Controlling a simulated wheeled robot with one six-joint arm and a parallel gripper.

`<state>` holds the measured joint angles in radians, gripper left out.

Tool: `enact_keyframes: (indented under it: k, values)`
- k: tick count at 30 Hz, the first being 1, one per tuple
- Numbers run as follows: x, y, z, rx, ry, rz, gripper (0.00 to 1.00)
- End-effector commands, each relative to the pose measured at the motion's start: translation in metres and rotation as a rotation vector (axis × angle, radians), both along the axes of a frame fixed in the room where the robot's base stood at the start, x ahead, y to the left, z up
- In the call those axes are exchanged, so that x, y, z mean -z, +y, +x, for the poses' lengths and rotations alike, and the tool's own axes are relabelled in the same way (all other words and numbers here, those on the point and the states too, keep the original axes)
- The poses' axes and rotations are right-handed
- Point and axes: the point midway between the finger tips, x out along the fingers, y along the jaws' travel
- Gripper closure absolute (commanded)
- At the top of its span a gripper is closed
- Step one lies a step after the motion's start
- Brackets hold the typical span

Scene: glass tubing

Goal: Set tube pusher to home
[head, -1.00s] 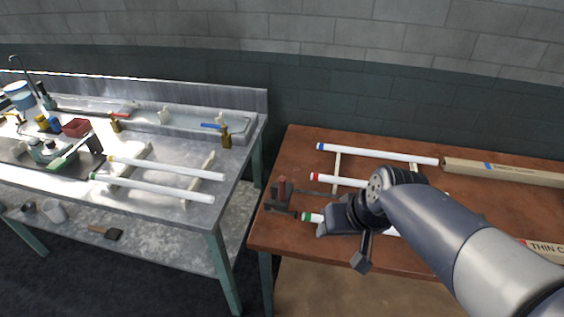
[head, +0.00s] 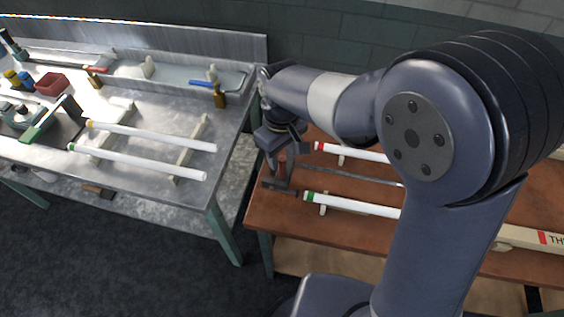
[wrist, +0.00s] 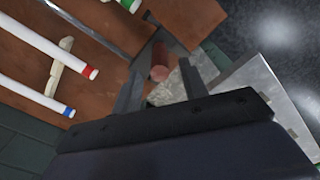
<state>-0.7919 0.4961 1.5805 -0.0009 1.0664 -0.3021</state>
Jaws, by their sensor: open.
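The tube pusher, with a reddish-brown upright handle (head: 282,166) and a thin grey rod (head: 352,176) running to the right, is at the left end of the brown table. My gripper (head: 280,158) points down over the handle. In the wrist view, the open fingers (wrist: 160,88) stand on either side of the round red handle (wrist: 159,72), and I cannot tell whether they touch it. My arm hides part of the brown table and the far tube in the head view.
A red-capped tube (head: 350,153) and a green-capped tube (head: 352,204) lie beside the rod. A blue-capped tube (wrist: 38,98) shows in the wrist view. The metal bench (head: 190,225) to the left holds two more tubes, bottles and a tray. A gap separates both tables.

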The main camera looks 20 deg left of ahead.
Motion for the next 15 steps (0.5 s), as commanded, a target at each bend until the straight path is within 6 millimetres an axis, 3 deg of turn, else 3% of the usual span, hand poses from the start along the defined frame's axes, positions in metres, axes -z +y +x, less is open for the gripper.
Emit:
enact_keyframes:
  k: [6,15]
  values:
    - [0.038,-0.001,-0.001,0.001,0.004,-0.003,0.59]
    - [0.057,0.000,0.000,0.001,0.000,0.001,0.59]
